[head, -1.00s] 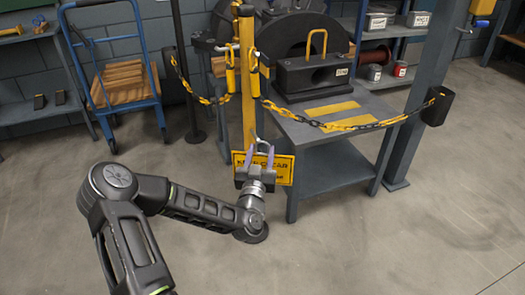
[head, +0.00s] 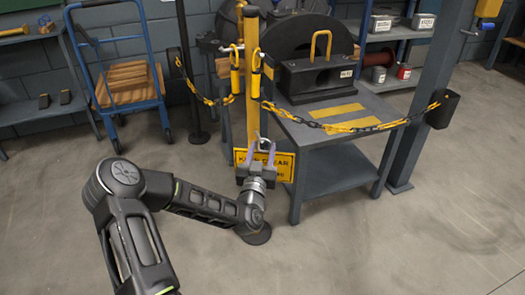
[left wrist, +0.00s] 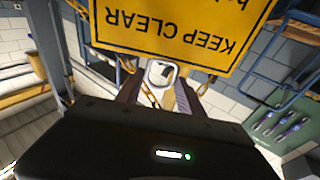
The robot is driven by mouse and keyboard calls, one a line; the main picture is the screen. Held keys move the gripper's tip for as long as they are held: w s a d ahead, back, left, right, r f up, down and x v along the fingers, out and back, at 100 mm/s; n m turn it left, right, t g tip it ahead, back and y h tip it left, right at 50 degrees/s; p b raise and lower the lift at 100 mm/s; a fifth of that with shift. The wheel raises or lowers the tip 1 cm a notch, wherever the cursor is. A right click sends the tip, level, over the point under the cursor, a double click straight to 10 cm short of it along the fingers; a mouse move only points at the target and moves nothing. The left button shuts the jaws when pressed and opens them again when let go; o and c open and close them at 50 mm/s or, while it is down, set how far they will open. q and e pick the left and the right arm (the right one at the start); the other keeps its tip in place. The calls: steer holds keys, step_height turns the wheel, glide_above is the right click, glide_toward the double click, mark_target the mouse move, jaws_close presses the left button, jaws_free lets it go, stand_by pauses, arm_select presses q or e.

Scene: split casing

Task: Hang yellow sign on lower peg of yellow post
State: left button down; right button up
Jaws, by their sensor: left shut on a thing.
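The yellow sign (head: 284,166) with black "KEEP CLEAR" lettering is in front of the lower part of the yellow post (head: 252,108). My left gripper (head: 264,153) is shut on the sign near its top and covers part of it. In the left wrist view the sign (left wrist: 185,30) appears upside down, and a pale loop (left wrist: 159,73) shows between the fingers of my left gripper (left wrist: 158,92). The lower peg cannot be made out clearly behind the gripper and the loop. I cannot tell whether the loop touches it. My right gripper is not in view.
Chains (head: 360,126) run from the post to a black holder (head: 442,110) on the right and to a dark post on the left. A grey table (head: 345,125) stands close behind at right. A blue cart (head: 152,75) stands at back left. The front floor is clear.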

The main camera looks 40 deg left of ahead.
arm_select(q)
steer(key=shift+a, duration=0.1)
steer(key=shift+w+a+f+b, duration=0.1)
steer(key=shift+w+a+b, duration=0.15)
steer(key=shift+w+a, duration=0.35)
steer(key=shift+w+a+b, duration=0.25)
steer(key=shift+w+a, duration=0.15)
steer(key=shift+a, duration=0.4)
